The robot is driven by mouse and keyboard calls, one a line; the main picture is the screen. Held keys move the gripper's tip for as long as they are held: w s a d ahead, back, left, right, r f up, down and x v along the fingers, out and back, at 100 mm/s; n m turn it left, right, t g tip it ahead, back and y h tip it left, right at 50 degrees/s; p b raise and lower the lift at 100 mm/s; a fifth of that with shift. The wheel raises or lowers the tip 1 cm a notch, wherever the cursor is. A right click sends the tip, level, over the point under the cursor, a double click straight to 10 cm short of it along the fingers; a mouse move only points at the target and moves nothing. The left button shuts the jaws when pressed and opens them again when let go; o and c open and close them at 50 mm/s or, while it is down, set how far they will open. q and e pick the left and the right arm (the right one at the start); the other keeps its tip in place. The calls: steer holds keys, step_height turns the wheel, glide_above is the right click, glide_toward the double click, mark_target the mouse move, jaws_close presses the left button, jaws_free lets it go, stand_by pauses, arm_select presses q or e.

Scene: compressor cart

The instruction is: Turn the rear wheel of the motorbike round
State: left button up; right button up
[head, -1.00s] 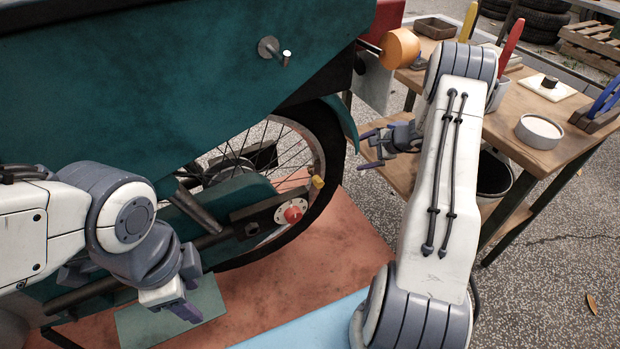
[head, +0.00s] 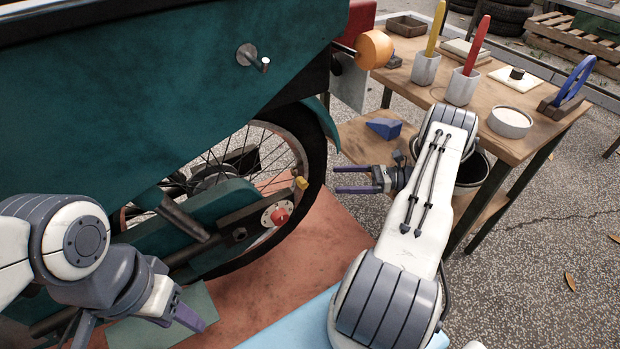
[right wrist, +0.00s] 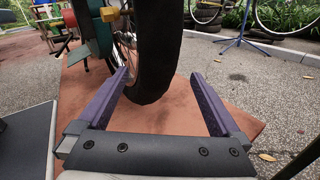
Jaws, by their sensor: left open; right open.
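The motorbike's rear wheel (head: 317,160) has a black tyre and thin spokes, and its upper part is hidden under the teal bodywork (head: 150,90). A red knob (head: 281,216) on a round plate sits near its hub, with a yellow block (head: 302,183) beside it. My right gripper (head: 337,179) is open and empty at the tyre's right side, fingers pointing at it. In the right wrist view the tyre (right wrist: 156,55) shows in the gap between the open fingers, seemingly just beyond the tips. My left gripper (head: 140,331) is open and empty at lower left, apart from the wheel.
A wooden workbench (head: 440,95) with a red and a yellow tool in holders, a white round tin (head: 510,122) and a blue clamp stands at right. A blue wedge (head: 384,128) lies on its lower shelf. A dark bucket (head: 470,172) stands behind my right arm. A reddish mat (head: 310,245) lies below.

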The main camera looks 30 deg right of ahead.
mark_target(311, 162)
steer(key=p+x, duration=0.1)
steer(key=x, duration=0.2)
steer(key=p+x, duration=0.1)
steer(key=x, duration=0.2)
steer(key=r+p+x, duration=0.1)
steer(key=x, duration=0.2)
steer(key=shift+s+a, duration=0.2)
steer(key=shift+a, duration=0.1)
steer(key=shift+w+a+f+p, duration=0.1)
steer(key=shift+w+a+p, duration=0.2)
steer(key=shift+a, duration=0.1)
jaws_close()
steer(key=shift+n+g+h, duration=0.6)
steer(key=shift+h, duration=0.3)
steer(key=r+p, duration=0.4)
steer(key=d+r+p, duration=0.1)
steer(key=r+p, duration=0.1)
steer(key=p, duration=0.1)
steer(key=shift+r, duration=0.1)
